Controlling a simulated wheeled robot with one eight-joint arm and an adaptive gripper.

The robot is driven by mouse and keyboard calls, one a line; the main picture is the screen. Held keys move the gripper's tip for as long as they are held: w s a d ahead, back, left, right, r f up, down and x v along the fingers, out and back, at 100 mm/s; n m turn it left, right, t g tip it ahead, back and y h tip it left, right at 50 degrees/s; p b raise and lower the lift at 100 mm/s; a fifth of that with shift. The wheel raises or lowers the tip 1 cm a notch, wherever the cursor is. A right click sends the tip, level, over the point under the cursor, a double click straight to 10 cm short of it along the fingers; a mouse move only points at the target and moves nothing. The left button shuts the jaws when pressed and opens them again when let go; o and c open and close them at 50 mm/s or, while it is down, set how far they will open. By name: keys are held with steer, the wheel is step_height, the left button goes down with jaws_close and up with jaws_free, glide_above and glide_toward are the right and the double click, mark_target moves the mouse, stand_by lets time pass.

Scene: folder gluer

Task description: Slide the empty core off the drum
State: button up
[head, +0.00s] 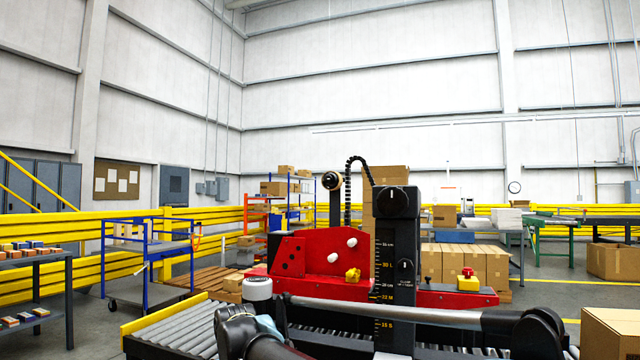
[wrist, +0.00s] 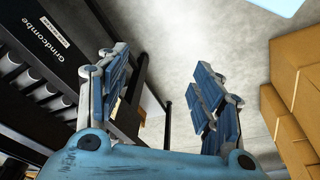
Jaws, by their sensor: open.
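No core or drum shows clearly in the wrist view. My gripper cannot be made out in the head view, where my arm crosses the bottom.
The red machine (head: 310,264) stands ahead, with a black scaled column (head: 385,262) before it. A roller conveyor (head: 180,332) lies at lower left. In the wrist view a black lettered panel (wrist: 60,40) is at left and cartons (wrist: 300,85) at right.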

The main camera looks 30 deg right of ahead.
steer(key=shift+o, duration=1.2)
steer(key=w+d+r+n+t+h, duration=0.2)
steer(key=w+d+r+n+h, duration=0.1)
steer(key=w+d+r, duration=0.7)
step_height(320, 180, up, 2)
steer(key=shift+w+d+h, duration=0.15)
steer(key=shift+d+h, duration=0.35)
steer(key=shift+h, duration=0.1)
steer(key=n+t+h, duration=0.7)
steer(key=n+h, duration=0.2)
steer(key=n, duration=1.4)
glide_toward(330, 186)
steer(key=shift+r+x, duration=0.4)
steer(key=shift+x, duration=1.25)
steer(key=shift+r+x, duration=0.35)
steer(key=shift+x, duration=1.3)
steer(key=shift+r+x, duration=0.4)
steer(key=shift+x, duration=1.25)
steer(key=shift+x, duration=0.95)
steer(key=shift+r, duration=0.1)
steer(key=shift+c, duration=0.4)
steer(key=c, duration=1.1)
